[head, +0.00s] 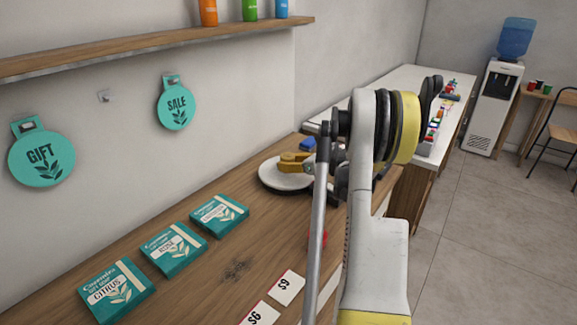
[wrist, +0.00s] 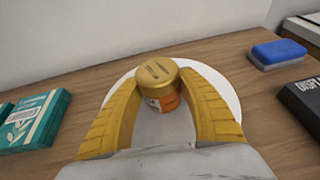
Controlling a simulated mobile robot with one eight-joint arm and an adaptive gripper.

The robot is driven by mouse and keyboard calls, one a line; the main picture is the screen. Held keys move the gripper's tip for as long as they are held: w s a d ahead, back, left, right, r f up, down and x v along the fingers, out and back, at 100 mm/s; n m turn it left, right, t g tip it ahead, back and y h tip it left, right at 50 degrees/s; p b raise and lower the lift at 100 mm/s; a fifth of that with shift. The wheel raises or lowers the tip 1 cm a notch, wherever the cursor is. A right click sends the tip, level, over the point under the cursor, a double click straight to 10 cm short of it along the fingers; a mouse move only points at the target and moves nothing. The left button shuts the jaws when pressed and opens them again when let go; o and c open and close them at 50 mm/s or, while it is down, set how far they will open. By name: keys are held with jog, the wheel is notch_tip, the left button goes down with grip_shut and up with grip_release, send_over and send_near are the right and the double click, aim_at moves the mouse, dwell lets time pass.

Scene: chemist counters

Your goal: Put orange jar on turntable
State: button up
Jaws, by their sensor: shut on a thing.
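The orange jar (wrist: 163,103) has a gold lid and stands upright between the yellow fingers of my gripper (wrist: 160,110) in the wrist view. My gripper is shut on it. The turntable (wrist: 112,88) is a round white disc beneath and behind the jar. In the head view the turntable (head: 270,176) lies on the wooden counter, with my yellow fingers and the jar's lid (head: 291,157) over it. My arm hides its right side. I cannot tell whether the jar's base touches the disc.
Teal boxes (head: 171,248) line the wooden counter (head: 215,275), with price cards (head: 287,287) near its front edge. A blue sponge-like block (wrist: 278,53) and a dark display block (wrist: 302,103) lie right of the turntable. A shelf (head: 150,50) hangs above on the wall.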

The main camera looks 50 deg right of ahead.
jog(key=shift+f, duration=0.2)
jog(key=o, duration=1.2)
jog(key=shift+r, duration=0.1)
jog(key=shift+r, duration=0.1)
